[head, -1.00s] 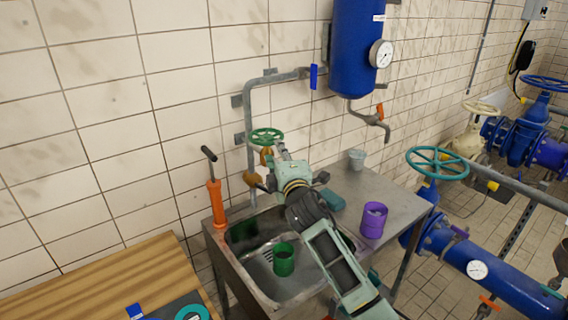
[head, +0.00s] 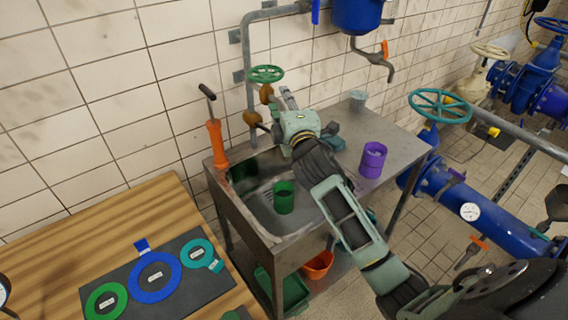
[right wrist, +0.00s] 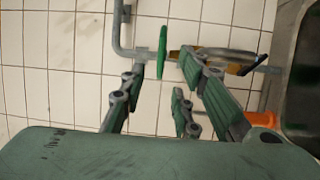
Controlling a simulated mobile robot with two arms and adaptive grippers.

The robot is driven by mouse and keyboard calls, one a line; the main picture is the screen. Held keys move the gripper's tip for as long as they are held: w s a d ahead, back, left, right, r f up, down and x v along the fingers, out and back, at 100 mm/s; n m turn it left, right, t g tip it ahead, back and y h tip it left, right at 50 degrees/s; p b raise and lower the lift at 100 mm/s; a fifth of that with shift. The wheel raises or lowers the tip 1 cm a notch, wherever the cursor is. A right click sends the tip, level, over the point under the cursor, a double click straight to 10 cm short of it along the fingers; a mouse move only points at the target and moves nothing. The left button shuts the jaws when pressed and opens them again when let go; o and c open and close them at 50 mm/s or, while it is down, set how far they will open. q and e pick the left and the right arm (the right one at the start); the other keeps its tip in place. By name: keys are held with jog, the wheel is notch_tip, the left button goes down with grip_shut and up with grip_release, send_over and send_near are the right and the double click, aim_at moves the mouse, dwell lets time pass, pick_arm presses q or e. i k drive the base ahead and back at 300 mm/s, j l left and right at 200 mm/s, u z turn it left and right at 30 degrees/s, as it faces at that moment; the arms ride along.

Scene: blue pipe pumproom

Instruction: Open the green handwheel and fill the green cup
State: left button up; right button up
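The green handwheel (head: 266,74) sits on a brass valve on the wall pipe above the sink. In the right wrist view the handwheel (right wrist: 162,66) appears edge-on, in the gap between my fingers. My right gripper (head: 287,95) is just right of the handwheel in the head view, apart from it there. Its fingers are spread with nothing held; the gripper also shows in the right wrist view (right wrist: 164,68). The green cup (head: 284,198) stands upright in the sink basin (head: 258,218). My left gripper is not in view.
A wooden table (head: 60,250) with a dark mat is left front. Blue pipework (head: 460,205) is at right.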

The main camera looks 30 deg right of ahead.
aim_at(265, 76)
jog(key=l+u, duration=0.35)
jog(key=l, duration=0.3)
jog(key=k+l+u, duration=0.15)
jog(key=l+u, duration=0.2)
jog(key=l, duration=0.2)
